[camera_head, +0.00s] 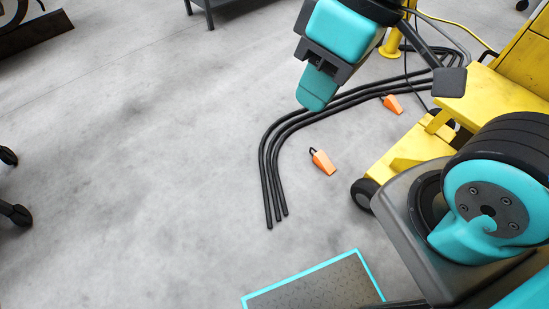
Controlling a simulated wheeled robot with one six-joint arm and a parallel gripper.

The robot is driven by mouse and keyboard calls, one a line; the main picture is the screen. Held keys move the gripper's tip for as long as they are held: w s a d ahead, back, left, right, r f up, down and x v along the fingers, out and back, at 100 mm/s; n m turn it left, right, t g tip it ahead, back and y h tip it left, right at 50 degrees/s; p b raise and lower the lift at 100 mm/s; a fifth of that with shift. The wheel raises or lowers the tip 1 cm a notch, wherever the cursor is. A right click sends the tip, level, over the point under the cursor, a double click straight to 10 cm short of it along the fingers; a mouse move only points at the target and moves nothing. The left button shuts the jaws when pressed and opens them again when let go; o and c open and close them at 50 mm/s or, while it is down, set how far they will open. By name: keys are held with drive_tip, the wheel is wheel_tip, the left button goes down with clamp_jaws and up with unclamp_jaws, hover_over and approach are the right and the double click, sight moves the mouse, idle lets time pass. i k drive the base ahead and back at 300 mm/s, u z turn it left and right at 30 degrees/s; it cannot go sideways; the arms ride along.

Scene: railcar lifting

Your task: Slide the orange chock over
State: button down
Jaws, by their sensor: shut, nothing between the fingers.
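One orange chock (323,162) with a small black loop lies on the grey floor, just right of the bend of the black cables. A second orange chock (393,103) lies farther back, beside the yellow cart and close to the cables. My gripper (313,101) hangs at the upper middle of the picture, pointing down, with its teal fingers shut and empty. It appears above the cables, higher in the picture than the nearer chock and apart from both chocks.
Several black cables (268,180) curve across the floor left of the chocks. A yellow wheeled cart (400,158) stands at right. A teal-edged dark plate (320,285) shows at bottom. The floor at left is mostly clear.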

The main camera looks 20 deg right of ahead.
sight(320, 159)
drive_tip(key=u, duration=0.8)
drive_tip(key=i, duration=1.7)
drive_tip(key=z, duration=0.85)
drive_tip(key=i, duration=0.85)
drive_tip(key=z, duration=1.15)
drive_tip(key=i, duration=0.25)
drive_tip(key=z, duration=0.1)
